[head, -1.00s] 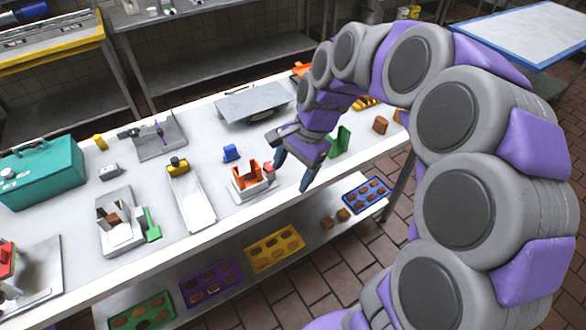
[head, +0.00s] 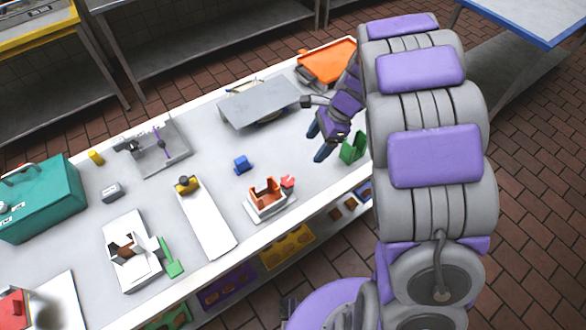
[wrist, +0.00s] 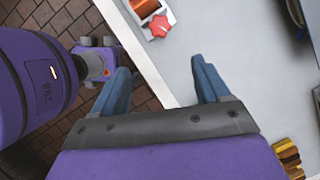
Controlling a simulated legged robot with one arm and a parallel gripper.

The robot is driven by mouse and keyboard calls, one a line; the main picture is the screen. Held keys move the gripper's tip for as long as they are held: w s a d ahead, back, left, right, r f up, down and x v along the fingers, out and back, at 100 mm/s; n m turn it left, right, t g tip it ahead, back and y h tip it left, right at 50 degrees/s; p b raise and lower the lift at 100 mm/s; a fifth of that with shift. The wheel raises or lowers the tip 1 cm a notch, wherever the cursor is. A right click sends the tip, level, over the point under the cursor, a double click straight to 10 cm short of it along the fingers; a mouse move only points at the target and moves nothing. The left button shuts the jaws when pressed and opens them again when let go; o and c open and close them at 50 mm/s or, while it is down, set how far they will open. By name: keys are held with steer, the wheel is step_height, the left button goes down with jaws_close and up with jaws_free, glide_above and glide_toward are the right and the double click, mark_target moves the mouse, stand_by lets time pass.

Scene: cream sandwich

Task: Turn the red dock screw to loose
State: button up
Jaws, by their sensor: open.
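The red dock screw (head: 288,182) is a small red knob on the right side of the orange dock (head: 263,193), which stands on a white base near the table's front edge. In the wrist view the red screw (wrist: 160,26) shows as a star-shaped knob at the top, with part of the orange dock (wrist: 144,7) beside it. My gripper (head: 317,144) is open and empty, above the table to the right of and behind the screw. In the wrist view its two blue fingers (wrist: 162,82) are apart, with the table edge between them and the screw beyond.
A green block (head: 353,148) stands right of my gripper near the front edge. A blue block (head: 242,164) lies behind the dock. A grey plate (head: 260,103) and an orange tray (head: 328,62) are farther back. A white board (head: 207,222) lies left of the dock.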

step_height(320, 180, down, 3)
steer(key=b, duration=0.2)
glide_above(288, 181)
steer(key=f, duration=0.8)
steer(key=shift+w+d+f, duration=0.1)
steer(key=shift+w+d, duration=0.25)
steer(key=f, duration=0.1)
steer(key=d+f, duration=0.1)
steer(key=f, duration=0.1)
steer(key=shift+s+d+f+b, duration=0.1)
steer(key=shift+d+f+b, duration=0.05)
steer(key=shift+d+b, duration=0.25)
steer(key=shift+f, duration=0.1)
steer(key=shift+a+f, duration=0.15)
steer(key=shift+a, duration=1.3)
steer(key=shift+c, duration=1.1)
steer(key=shift+d, duration=1.05)
steer(key=c, duration=0.7)
steer(key=shift+a, duration=0.3)
steer(key=shift+c, duration=0.6)
steer(key=shift+a, duration=0.1)
